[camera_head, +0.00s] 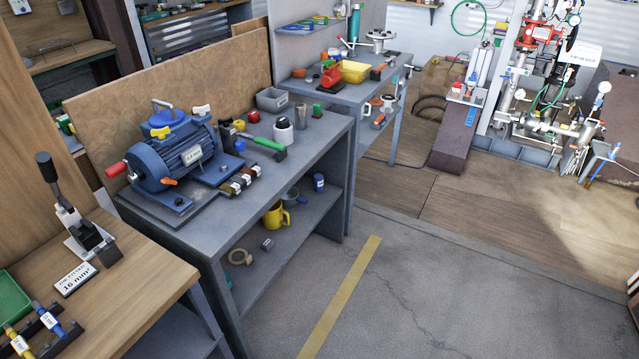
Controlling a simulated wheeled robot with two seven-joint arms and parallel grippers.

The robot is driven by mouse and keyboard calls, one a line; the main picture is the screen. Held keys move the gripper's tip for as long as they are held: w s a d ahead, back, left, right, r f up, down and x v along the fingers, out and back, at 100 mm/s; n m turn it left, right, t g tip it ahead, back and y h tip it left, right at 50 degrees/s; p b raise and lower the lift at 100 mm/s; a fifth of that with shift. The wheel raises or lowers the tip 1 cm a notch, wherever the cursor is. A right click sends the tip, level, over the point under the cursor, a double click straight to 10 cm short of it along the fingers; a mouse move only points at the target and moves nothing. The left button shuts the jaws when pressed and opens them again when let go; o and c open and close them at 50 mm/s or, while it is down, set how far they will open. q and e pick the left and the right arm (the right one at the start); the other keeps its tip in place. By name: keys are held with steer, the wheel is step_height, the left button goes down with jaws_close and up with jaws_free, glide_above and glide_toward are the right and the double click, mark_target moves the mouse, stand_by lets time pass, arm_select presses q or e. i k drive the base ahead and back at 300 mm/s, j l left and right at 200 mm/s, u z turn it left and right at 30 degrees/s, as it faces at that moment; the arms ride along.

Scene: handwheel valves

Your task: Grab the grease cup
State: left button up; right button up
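No item here is clearly marked as the grease cup, so I cannot tell which one it is. Small cup-like things stand on the grey workbench (325,136): a white pot with a dark band (283,134), a slim grey-brown cylinder (301,113), a green cylinder (317,111) and a round red piece (253,117). A yellow mug (275,217) and a blue can (318,182) stand on the lower shelf. Neither of my grippers is in view.
A blue motor (178,155) fills the bench's left part. A green-handled tool (266,145) lies before the white pot, and a grey bin (272,99) stands behind. A wooden table with a lever press (85,235) is at lower left.

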mark_target(318, 178)
steer(key=i+l+u, duration=0.1)
steer(key=u, duration=0.35)
steer(key=i+l+u, duration=0.2)
steer(key=u, duration=0.2)
steer(key=i+l+u, duration=0.1)
steer(key=u, duration=0.35)
steer(key=l, duration=0.1)
